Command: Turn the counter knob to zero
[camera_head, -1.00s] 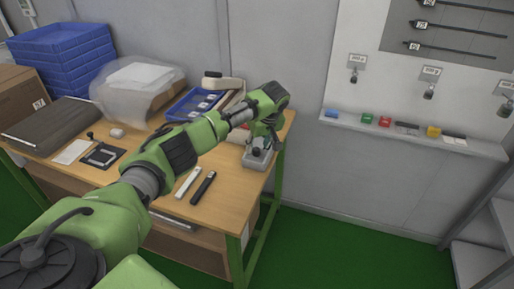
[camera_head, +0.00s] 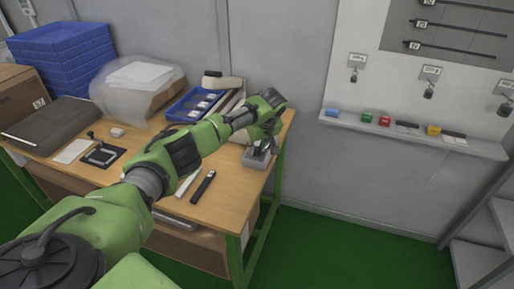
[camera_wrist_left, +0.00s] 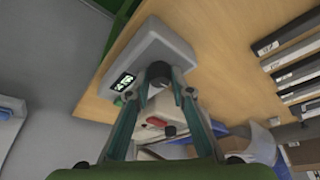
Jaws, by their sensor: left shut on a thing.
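The counter is a grey box (camera_head: 256,161) at the right end of the wooden workbench. It also shows in the left wrist view (camera_wrist_left: 158,45), with a small lit display (camera_wrist_left: 123,82) whose digits I cannot read surely. Its dark round knob (camera_wrist_left: 159,71) sits between the fingertips of my left gripper (camera_wrist_left: 160,80). The left gripper is shut on the knob, one finger on each side. In the head view my left gripper (camera_head: 264,136) reaches down over the counter and hides the knob and part of the box. My right gripper is not in view.
The workbench (camera_head: 228,188) also holds a black bar (camera_head: 203,187), a white bar (camera_head: 187,182), a blue tray (camera_head: 190,106) and a clear bag (camera_head: 135,88). A wall shelf (camera_head: 460,145) with small coloured items is at the right. Green floor is clear in front.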

